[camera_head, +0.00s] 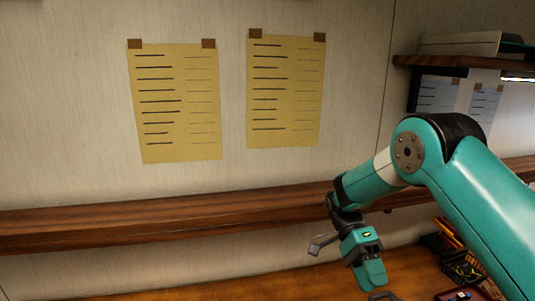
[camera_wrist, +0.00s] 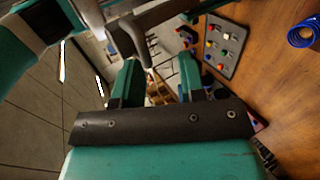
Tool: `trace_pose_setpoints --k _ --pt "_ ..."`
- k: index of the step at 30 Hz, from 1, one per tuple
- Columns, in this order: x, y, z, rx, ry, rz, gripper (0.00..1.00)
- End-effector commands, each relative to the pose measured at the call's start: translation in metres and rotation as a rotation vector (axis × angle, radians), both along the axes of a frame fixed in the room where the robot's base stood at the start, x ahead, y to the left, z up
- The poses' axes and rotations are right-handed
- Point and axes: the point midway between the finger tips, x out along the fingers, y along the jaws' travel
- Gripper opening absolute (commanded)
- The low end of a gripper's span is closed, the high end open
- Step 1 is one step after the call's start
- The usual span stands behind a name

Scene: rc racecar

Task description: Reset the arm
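My teal arm reaches in from the right in the head view and bends down, with my gripper (camera_head: 366,268) hanging low over the wooden worktop (camera_head: 290,284). In the wrist view my gripper (camera_wrist: 159,80) shows two teal fingers standing apart. I see nothing held between them. A dark link of mine crosses the top of the wrist view. The fingertips are hard to make out in the head view.
A grey panel with coloured knobs (camera_wrist: 225,47) and a blue coil (camera_wrist: 301,36) lie on the wooden surface. A dark basket (camera_head: 462,265) stands at the right. A wooden ledge (camera_head: 170,223) runs along the wall below two yellow sheets (camera_head: 177,103).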

Motion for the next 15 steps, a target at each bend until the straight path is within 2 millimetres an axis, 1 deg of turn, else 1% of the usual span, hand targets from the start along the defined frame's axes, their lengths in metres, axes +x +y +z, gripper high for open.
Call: trace_pose_setpoints --k 2,5,8,11,15 --pt "-0.002 0.001 -0.001 0.009 -0.008 0.008 0.38" --pt "-0.004 -0.002 0.004 0.067 -0.048 0.039 0.38" --pt "-0.008 -0.011 0.015 0.188 -0.136 0.107 0.38" --pt "-0.016 -0.024 0.026 0.339 -0.257 0.219 0.38" --pt "-0.030 -0.041 0.042 0.529 -0.435 0.418 0.38"
